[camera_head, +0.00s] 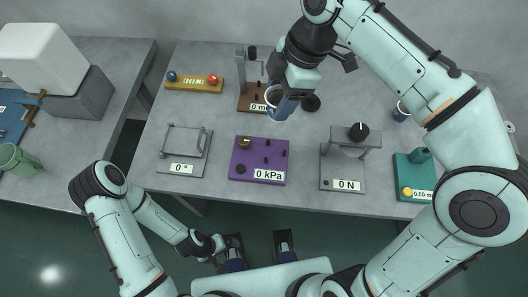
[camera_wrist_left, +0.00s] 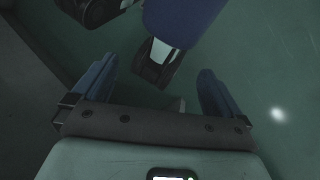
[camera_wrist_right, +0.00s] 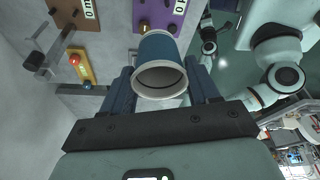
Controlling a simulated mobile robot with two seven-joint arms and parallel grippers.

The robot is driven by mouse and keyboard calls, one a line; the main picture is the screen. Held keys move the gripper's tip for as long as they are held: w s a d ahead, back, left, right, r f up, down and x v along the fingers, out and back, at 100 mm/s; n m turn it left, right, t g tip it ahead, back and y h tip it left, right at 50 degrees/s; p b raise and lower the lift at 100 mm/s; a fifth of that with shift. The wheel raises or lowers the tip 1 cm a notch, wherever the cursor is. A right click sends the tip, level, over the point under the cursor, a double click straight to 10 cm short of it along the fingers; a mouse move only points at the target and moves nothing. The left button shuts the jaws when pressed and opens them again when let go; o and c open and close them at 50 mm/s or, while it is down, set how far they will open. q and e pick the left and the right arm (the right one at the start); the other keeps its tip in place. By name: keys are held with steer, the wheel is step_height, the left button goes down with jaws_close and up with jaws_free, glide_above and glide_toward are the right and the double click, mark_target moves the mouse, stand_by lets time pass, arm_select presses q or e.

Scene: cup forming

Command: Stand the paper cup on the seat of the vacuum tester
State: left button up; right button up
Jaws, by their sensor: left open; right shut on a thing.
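The paper cup (camera_head: 271,97), blue with a white rim, is held in my right gripper (camera_head: 283,102) above the rear middle of the table. In the right wrist view the cup (camera_wrist_right: 158,52) sits between the two blue fingers, its open rim facing the camera. The vacuum tester (camera_head: 262,172) is the purple plate marked 0 kPa, in front of and below the cup, apart from it. It carries a brass fitting (camera_head: 244,143) and several dark knobs; which part is the seat is unclear. My left gripper (camera_wrist_left: 158,70) is open and empty over the green floor.
A square-framed 0° device (camera_head: 180,166) stands left of the tester and a 0 N stand (camera_head: 343,175) right of it. A yellow block (camera_head: 194,84) and a brown stand (camera_head: 250,100) are behind. A green gauge (camera_head: 413,175) is at right. Bare table separates these devices.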

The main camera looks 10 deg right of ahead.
steer(key=shift+s+a, duration=0.1)
steer(key=shift+a, duration=0.15)
steer(key=shift+a+f+n, duration=0.1)
steer(key=shift+f+n, duration=0.05)
steer(key=shift+n, duration=0.15)
steer(key=b, duration=0.4)
glide_toward(267, 156)
steer(key=shift+x, duration=1.75)
steer(key=shift+a, duration=0.1)
steer(key=shift+b, duration=0.3)
steer(key=shift+f, duration=0.35)
steer(key=o, duration=1)
steer(key=shift+c, duration=0.2)
steer(key=shift+o, duration=0.3)
